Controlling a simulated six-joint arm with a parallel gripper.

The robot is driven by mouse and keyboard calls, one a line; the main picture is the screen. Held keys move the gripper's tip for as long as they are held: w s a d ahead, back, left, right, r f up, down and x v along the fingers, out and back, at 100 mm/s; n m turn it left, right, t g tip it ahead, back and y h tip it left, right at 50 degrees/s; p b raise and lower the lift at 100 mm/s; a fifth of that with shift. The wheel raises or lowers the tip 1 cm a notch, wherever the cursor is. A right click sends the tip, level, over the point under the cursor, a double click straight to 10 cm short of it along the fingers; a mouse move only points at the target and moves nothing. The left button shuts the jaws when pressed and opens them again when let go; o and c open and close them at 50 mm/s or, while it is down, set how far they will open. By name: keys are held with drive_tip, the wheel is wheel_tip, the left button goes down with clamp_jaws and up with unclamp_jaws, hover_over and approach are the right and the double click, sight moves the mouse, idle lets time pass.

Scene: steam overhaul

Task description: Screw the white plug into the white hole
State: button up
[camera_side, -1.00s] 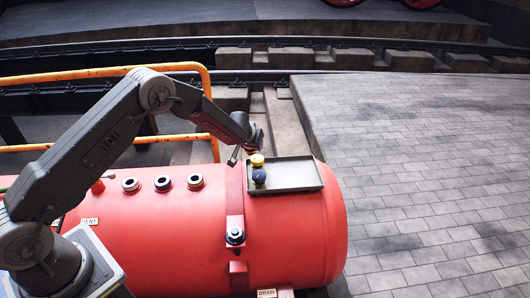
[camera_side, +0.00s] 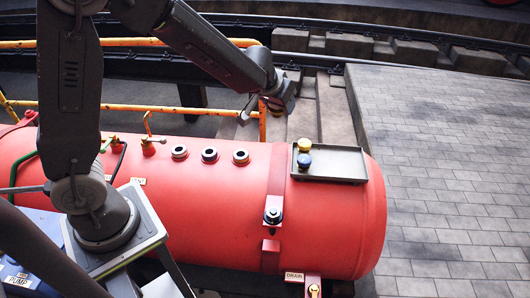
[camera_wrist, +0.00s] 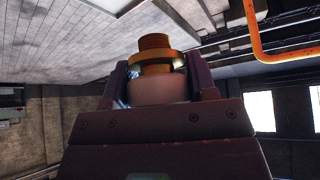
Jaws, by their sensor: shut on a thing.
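I cannot tell which one is the white hole.
An orange rail (camera_side: 130,42) runs behind the tank. A black-topped fitting (camera_side: 273,215) stands on the tank's front side.

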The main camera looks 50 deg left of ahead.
drive_tip(key=s, duration=0.1)
drive_tip(key=r, duration=0.1)
drive_tip(key=s, duration=0.1)
drive_tip(key=shift+s+d+r, duration=0.2)
drive_tip(key=shift+s+d, duration=0.05)
drive_tip(key=shift+s, duration=0.35)
drive_tip(key=a+f+n+g+y, duration=0.25)
drive_tip(key=a+f+n, duration=0.3)
drive_tip(key=a, duration=0.45)
drive_tip(key=n+g+h, duration=0.2)
drive_tip(key=n+g, duration=0.8)
drive_tip(key=n, duration=1.2)
hover_over(173, 150)
drive_tip(key=w, duration=0.1)
wheel_tip(173, 150, down, 17)
drive_tip(key=shift+m+t+y, duration=0.25)
drive_tip(key=shift+m, duration=0.1)
drive_tip(key=shift+w+d+f, duration=0.1)
drive_tip(key=shift+d+f, duration=0.05)
drive_tip(key=shift+f, duration=1.05)
drive_tip(key=shift+d+f, duration=0.1)
drive_tip(key=shift+f, duration=1.1)
drive_tip(key=shift+f, duration=0.95)
drive_tip(key=shift+f, duration=0.25)
